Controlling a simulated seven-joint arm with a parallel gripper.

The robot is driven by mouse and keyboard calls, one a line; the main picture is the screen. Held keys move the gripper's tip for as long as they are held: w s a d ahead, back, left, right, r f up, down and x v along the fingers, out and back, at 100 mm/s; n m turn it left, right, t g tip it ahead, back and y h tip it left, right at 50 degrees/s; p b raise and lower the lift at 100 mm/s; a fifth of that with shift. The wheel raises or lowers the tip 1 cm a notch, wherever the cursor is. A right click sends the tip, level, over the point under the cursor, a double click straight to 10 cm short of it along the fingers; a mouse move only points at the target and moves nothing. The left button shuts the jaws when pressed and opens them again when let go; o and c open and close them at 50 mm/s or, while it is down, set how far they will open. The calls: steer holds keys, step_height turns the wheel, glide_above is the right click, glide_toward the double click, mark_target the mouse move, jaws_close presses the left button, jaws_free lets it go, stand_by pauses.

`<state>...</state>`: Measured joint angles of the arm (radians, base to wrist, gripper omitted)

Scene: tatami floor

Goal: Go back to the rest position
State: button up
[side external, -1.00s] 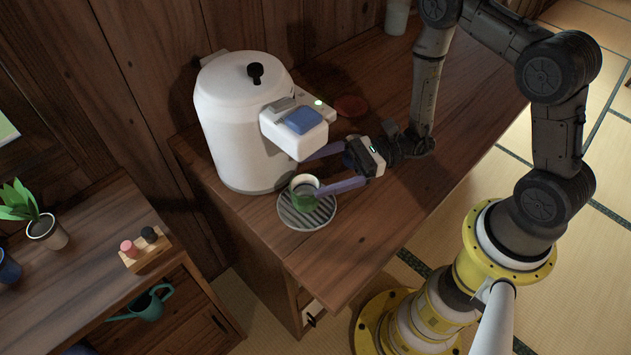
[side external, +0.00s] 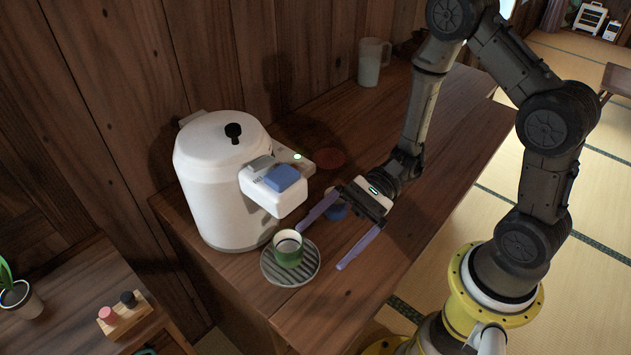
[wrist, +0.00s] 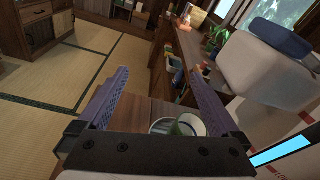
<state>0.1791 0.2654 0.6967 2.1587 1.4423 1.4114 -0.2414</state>
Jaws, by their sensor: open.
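My gripper (side external: 331,239) is open and empty above the wooden counter, to the right of the green cup (side external: 288,250). The cup stands upright on a round striped drip tray (side external: 308,272) in front of the white hot-water pot (side external: 222,185). The gripper's two purple fingers are spread wide and apart from the cup. In the wrist view, the fingers (wrist: 163,100) frame the counter, and the cup (wrist: 186,125) shows low between them, partly hidden by the gripper body.
A blue round thing (side external: 336,209) is partly hidden behind my gripper. A low shelf with a plant (side external: 20,298) is at the left. The counter's right side is clear.

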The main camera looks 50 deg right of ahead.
steer(key=s+d+r+n+g+h, duration=0.3)
steer(key=s+d+r+n+h, duration=0.3)
steer(key=s+n+h, duration=0.4)
steer(key=d+r+n+t+h, duration=0.5)
steer(key=d+r+t+h, duration=0.1)
steer(key=d, duration=0.5)
steer(key=shift+w+d+r+n+t, duration=0.15)
steer(key=shift+w+r+n+t, duration=0.15)
steer(key=shift+r+t, duration=0.6)
